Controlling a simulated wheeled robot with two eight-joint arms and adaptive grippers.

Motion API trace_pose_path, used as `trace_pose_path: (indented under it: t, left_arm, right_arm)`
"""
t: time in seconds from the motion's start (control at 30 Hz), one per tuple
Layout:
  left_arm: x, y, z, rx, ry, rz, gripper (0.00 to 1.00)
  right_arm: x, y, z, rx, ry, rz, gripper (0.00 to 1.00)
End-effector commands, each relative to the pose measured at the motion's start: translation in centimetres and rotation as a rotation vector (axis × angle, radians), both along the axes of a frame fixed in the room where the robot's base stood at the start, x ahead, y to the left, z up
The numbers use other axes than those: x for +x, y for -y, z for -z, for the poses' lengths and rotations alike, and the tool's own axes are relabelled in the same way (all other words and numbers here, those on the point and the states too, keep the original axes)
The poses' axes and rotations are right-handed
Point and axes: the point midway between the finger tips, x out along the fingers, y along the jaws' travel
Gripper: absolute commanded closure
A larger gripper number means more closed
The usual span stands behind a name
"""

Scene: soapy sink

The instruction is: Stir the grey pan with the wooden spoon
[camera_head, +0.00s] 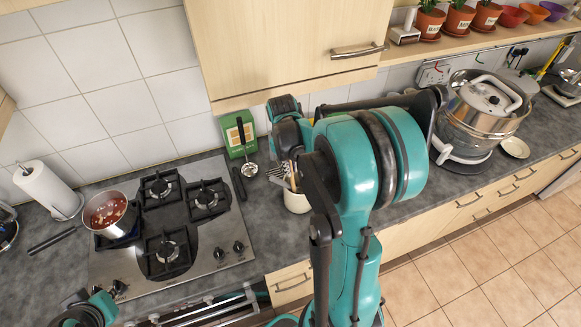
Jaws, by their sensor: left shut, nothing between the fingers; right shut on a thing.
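The grey pan (110,212) sits on the left rear burner of the hob, with reddish food in it and its dark handle pointing to lower left. My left gripper (82,314) is at the bottom left edge, partly cut off, shut and empty, in front of the pan and apart from it. My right gripper (296,158) is down at the mouth of a white utensil crock (297,202), right of the hob. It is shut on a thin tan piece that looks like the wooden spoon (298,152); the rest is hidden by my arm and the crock.
The steel hob (217,262) has several burners. A paper roll (48,190) is left of the pan. A large steel pot (480,110) stands at right. A wall cupboard (280,45) hangs above.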

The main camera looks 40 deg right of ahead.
Motion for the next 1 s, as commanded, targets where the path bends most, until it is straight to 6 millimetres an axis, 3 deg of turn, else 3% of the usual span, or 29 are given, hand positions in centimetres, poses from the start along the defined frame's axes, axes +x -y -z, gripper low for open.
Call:
trace_pose_path:
  t: [1.0]
  left_arm:
    - [0.0,0.0,-2.6,0.000,0.000,0.000,1.00]
  right_arm:
    - [0.0,-0.5,-3.7,0.002,-0.001,0.000,1.00]
